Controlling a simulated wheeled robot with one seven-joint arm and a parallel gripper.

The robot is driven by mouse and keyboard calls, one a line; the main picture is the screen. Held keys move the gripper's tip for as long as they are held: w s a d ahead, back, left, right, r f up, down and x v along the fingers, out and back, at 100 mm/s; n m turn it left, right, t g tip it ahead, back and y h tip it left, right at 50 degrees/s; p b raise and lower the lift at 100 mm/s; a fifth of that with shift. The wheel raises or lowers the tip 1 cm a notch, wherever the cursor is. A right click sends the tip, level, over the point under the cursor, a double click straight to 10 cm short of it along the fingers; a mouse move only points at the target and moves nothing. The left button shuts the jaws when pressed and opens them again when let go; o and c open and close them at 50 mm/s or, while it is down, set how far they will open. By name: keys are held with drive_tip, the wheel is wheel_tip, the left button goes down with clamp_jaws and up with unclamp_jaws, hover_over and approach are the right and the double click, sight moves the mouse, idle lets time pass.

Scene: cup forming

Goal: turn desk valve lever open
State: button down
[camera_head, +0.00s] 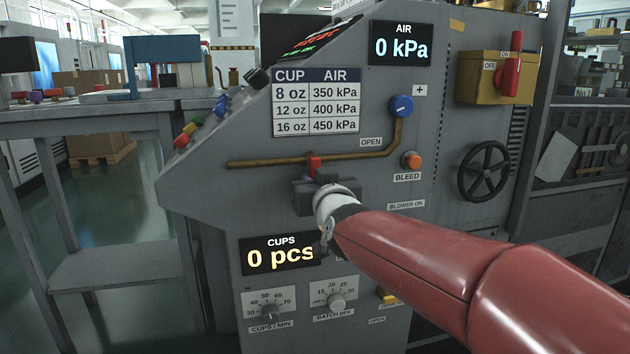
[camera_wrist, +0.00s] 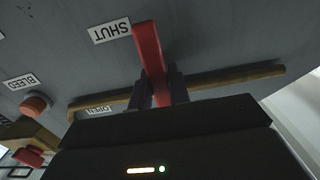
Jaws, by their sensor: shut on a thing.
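The red valve lever (camera_wrist: 148,45) shows in the wrist view between my two dark fingers, its wide end beside the SHUT label (camera_wrist: 110,30). It lies across the brass pipe (camera_wrist: 230,77). My gripper (camera_wrist: 163,88) is shut on the lever. In the head view, a small red part of the lever (camera_head: 314,164) shows at the pipe (camera_head: 268,161), above my gripper (camera_head: 312,184), which hides the rest. The OPEN label (camera_head: 370,142) is up and to the right of it. The air display (camera_head: 401,46) reads 0 kPa.
The blue knob (camera_head: 401,106), orange BLEED button (camera_head: 411,160) and black handwheel (camera_head: 484,171) are on the panel to the right. The CUPS display (camera_head: 279,255) and dials sit below my gripper. A grey table (camera_head: 90,123) stands at left.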

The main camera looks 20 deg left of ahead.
drive_tip(key=d+n, duration=0.1)
drive_tip(key=n, duration=0.3)
drive_tip(key=w+r+n+b, duration=0.1)
drive_tip(key=n, duration=0.4)
drive_tip(key=d+n, duration=0.1)
drive_tip(key=n, duration=0.3)
drive_tip(key=shift+w+d+r, duration=0.3)
drive_tip(key=shift+r, duration=0.1)
drive_tip(key=shift+d+r+n+b, duration=0.15)
drive_tip(key=shift+n+b, duration=0.25)
drive_tip(key=shift+n, duration=0.4)
drive_tip(key=shift+a+r+n+b, duration=0.1)
drive_tip(key=shift+r+n+b, duration=0.25)
drive_tip(key=shift+n, duration=0.45)
drive_tip(key=shift+d+r+n+b, duration=0.1)
drive_tip(key=shift+n+b, duration=0.35)
drive_tip(key=shift+n, duration=0.35)
drive_tip(key=shift+r, duration=0.1)
drive_tip(key=c, duration=1.3)
unclamp_jaws()
